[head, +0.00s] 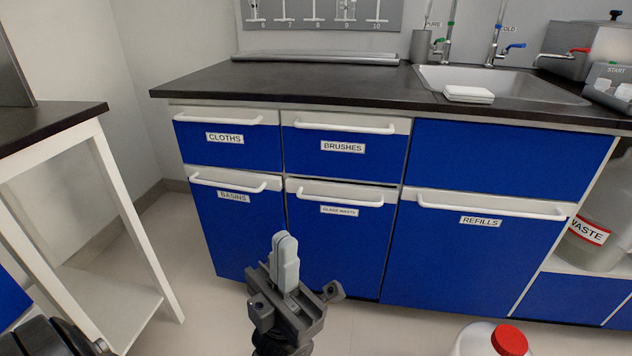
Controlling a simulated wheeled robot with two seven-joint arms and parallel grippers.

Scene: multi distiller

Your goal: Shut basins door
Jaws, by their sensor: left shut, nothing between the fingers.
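The basins door (233,235) is a blue panel with a white bar handle (228,183) and a BASINS label, at the lower left of the counter unit. It looks flush with the panels around it, with no clear gap at its edges. My left gripper (286,252) points up and forward from the bottom of the head view. Its grey fingers are together and empty. It overlaps the lower right part of the basins door and the glass waste door (336,245) in the picture; I see no contact. My right gripper is not in view.
The CLOTHS drawer (230,150) and BRUSHES drawer (345,160) above look closed, as does the REFILLS door (475,265). A white-legged table (115,170) stands at left. A white container with a red cap (509,340) is at lower right. Floor between is clear.

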